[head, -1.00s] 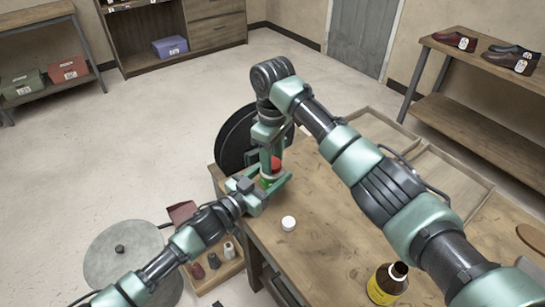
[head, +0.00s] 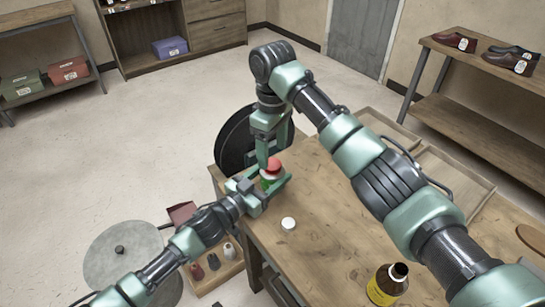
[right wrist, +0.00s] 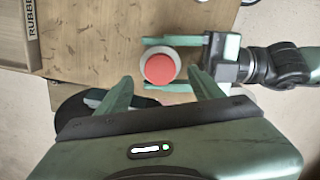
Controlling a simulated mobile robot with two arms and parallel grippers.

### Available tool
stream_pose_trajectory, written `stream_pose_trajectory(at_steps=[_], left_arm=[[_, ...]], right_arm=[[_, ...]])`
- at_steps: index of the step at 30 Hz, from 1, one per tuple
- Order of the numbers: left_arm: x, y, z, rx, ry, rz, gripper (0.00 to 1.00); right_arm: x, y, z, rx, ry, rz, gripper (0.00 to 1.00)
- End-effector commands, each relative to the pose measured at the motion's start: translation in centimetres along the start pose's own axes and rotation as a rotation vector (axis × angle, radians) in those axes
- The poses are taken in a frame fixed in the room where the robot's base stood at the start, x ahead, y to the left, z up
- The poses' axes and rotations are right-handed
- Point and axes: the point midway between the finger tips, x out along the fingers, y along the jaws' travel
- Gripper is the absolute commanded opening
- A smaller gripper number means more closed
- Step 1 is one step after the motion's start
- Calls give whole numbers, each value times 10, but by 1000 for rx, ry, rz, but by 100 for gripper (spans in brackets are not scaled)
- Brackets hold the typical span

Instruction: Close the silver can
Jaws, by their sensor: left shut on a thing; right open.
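A small can (head: 267,183) with a round red top (head: 273,165) stands upright between the fingers of my left gripper (head: 274,178), which is shut on it at the table's corner. In the right wrist view the red top (right wrist: 160,69) sits inside a grey-white rim (right wrist: 147,55), between the left gripper's fingers. My right gripper (right wrist: 162,90) is open and empty, pointing down just above the red top, its fingers apart from it. The can's lower part is hidden.
A small white cap (head: 289,223) lies on the wooden table (head: 325,240). A yellow-labelled bottle (head: 387,285) with an open dark neck stands at the near edge. Shallow wooden trays (head: 455,185) are at the right, and a black disc (head: 232,145) is behind the table corner.

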Motion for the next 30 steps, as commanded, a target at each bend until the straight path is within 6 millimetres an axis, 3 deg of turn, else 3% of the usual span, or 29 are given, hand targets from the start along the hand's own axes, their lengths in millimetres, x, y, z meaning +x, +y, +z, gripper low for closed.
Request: stream_pose_trajectory(at_steps=[6, 12, 24, 25, 27, 30], left_arm=[[0, 0, 0, 1, -1, -1, 0], [0, 0, 0, 1, -1, -1, 0], [0, 0, 0, 0, 0, 0, 0], [0, 0, 0, 0, 0, 0, 65], [0, 0, 0, 0, 0, 0, 84], [0, 0, 0, 0, 0, 0, 85]], right_arm=[[-50, 0, -1, 0, 3, 2, 66], [-78, 1, 0, 0, 0, 3, 66], [-85, 0, 0, 0, -1, 0, 66], [-85, 0, 0, 0, -1, 0, 66], [-85, 0, 0, 0, -1, 0, 66], [-85, 0, 0, 0, 0, 0, 66]])
